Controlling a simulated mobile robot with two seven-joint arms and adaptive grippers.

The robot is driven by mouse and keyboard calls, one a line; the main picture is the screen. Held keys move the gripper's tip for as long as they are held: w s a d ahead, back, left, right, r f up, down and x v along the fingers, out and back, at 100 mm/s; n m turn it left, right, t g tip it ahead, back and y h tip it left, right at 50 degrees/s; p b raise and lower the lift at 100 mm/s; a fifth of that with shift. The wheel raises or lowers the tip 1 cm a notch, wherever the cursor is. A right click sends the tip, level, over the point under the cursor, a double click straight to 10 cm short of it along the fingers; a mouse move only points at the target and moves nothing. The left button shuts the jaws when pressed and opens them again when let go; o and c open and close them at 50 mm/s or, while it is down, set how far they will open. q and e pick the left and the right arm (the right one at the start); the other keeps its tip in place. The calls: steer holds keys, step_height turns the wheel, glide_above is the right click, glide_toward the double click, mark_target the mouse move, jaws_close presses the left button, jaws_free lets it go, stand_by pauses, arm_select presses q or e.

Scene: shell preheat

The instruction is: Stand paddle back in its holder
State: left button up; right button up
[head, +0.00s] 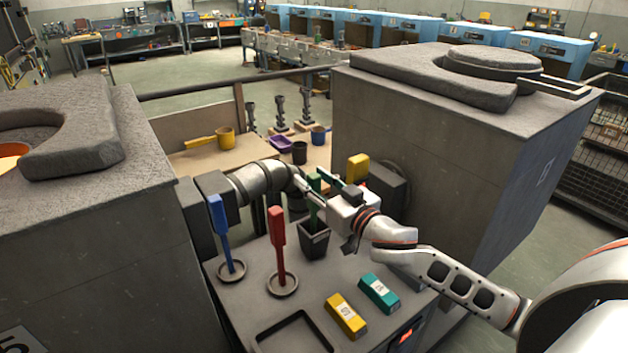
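A green paddle (314,212) stands nearly upright, its lower end inside a dark square pot (314,240) on the bench. My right gripper (327,190) is at the upper part of the green paddle, reaching in from the right. Its fingertips overlap the paddle, and I cannot tell whether they are closed on it. A blue paddle (219,232) stands upright in a round dish (232,271) at the left. A red paddle (278,240) stands upright in another round dish (283,286). My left gripper is not seen.
A yellow block (346,316) and a teal block (379,292) lie at the bench front, beside a shallow square recess (292,336). Large grey furnaces flank the bench (250,305). A grey jointed tube (262,179) crosses behind the paddles. A yellow block (357,168) shows behind my gripper.

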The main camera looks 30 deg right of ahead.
stand_by(0.3)
steer(key=shift+f+b, duration=0.15)
steer(key=shift+b, duration=0.25)
steer(key=shift+s+f, duration=0.2)
steer(key=shift+s, duration=0.05)
steer(key=s, duration=0.2)
steer(key=s+d, duration=0.1)
steer(key=s, duration=0.2)
steer(key=shift+s+d+b, duration=0.2)
steer(key=shift+s+b, duration=0.05)
steer(key=shift+b, duration=0.15)
steer(key=shift+s+d, duration=0.1)
steer(key=shift+s, duration=0.75)
